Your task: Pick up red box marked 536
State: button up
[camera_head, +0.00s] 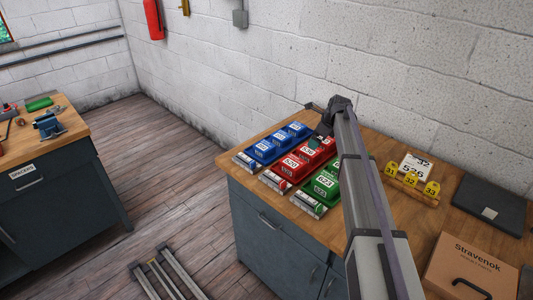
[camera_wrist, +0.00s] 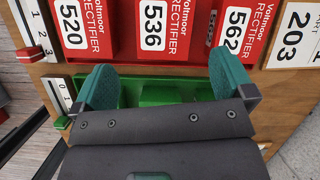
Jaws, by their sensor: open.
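The red box marked 536 (camera_wrist: 153,28) stands in the upper middle of the wrist view, its white number label and "Voltmoor Rectifier" print facing me. Red boxes marked 520 (camera_wrist: 74,26) and 562 (camera_wrist: 236,30) stand to its left and right. My gripper (camera_wrist: 162,82) is open and empty, its two teal fingers apart just below the 536 box in the picture, over a green tray part (camera_wrist: 165,92). In the head view my gripper (camera_head: 318,139) is above the red row on the workbench, and my arm hides part of that area.
In the head view, a blue row (camera_head: 265,149) lies left of the red row and a green row (camera_head: 322,187) right of it. Yellow numbered blocks (camera_head: 410,181), a dark flat case (camera_head: 488,205) and a Stravenok carton (camera_head: 470,266) are farther right on the workbench.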

aim_at(311, 152)
jog(key=shift+s+d+r+m, duration=0.2)
jog(key=shift+d+m, duration=0.1)
jog(key=shift+m, duration=0.9)
jog(key=b+x, duration=0.3)
jog(key=x, duration=0.1)
jog(key=d+b+x, duration=0.1)
jog(key=b+x, duration=0.1)
jog(key=shift+s+f+b, duration=0.1)
jog(key=shift+s+b, duration=0.05)
jog(key=shift+b, duration=0.15)
jog(key=shift+a, duration=0.1)
jog(key=b+x, duration=0.4)
jog(key=x, duration=0.1)
jog(key=shift+a+b, duration=0.15)
jog(key=shift+b, duration=0.2)
jog(key=shift+r, duration=0.25)
jog(key=c, duration=0.9)
